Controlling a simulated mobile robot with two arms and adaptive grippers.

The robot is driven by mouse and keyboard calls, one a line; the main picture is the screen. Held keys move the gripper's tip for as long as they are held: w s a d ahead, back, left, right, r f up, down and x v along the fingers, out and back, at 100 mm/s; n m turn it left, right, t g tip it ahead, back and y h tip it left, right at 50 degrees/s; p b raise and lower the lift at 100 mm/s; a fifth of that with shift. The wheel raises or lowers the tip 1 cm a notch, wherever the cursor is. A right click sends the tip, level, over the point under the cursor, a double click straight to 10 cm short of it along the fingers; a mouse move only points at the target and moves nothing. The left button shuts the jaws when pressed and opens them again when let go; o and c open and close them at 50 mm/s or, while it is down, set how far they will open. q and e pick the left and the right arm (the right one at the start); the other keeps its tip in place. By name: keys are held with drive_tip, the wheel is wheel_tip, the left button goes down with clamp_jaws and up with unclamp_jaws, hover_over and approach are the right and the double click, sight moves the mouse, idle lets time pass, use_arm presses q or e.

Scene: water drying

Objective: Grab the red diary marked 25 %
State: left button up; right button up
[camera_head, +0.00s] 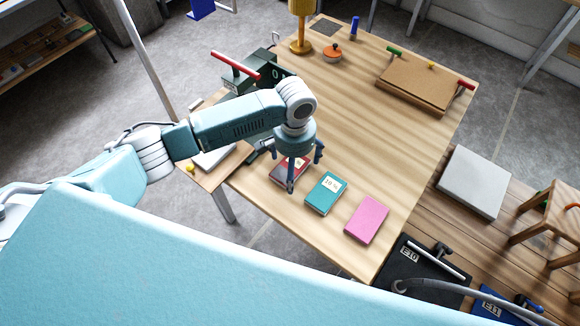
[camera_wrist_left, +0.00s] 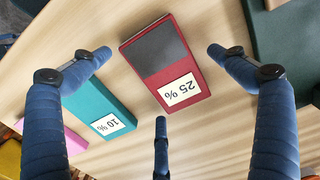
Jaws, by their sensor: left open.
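The red diary (camera_wrist_left: 186,55) lies flat on the wooden table, with a dark panel and a white label reading 25 %. In the head view the red diary (camera_head: 283,175) is partly hidden by my left gripper (camera_head: 298,172), which is above it with its fingers pointing down. In the left wrist view my left gripper (camera_wrist_left: 160,85) is open and empty, its blue fingers spread around the diary without visible contact. A teal diary (camera_head: 326,192) marked 10 % lies beside the red one. My right gripper is not in view.
A pink diary (camera_head: 367,219) lies to the right of the teal one. A dark green device (camera_head: 245,78) with a red handle stands behind the gripper at the table's left edge. A wooden board (camera_head: 418,84) lies at the back right. The table's middle is clear.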

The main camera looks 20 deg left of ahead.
use_arm(q)
drive_tip(key=shift+c, duration=0.2)
drive_tip(key=c, duration=1.2)
drive_tip(key=shift+c, duration=0.2)
drive_tip(key=shift+r, duration=0.1)
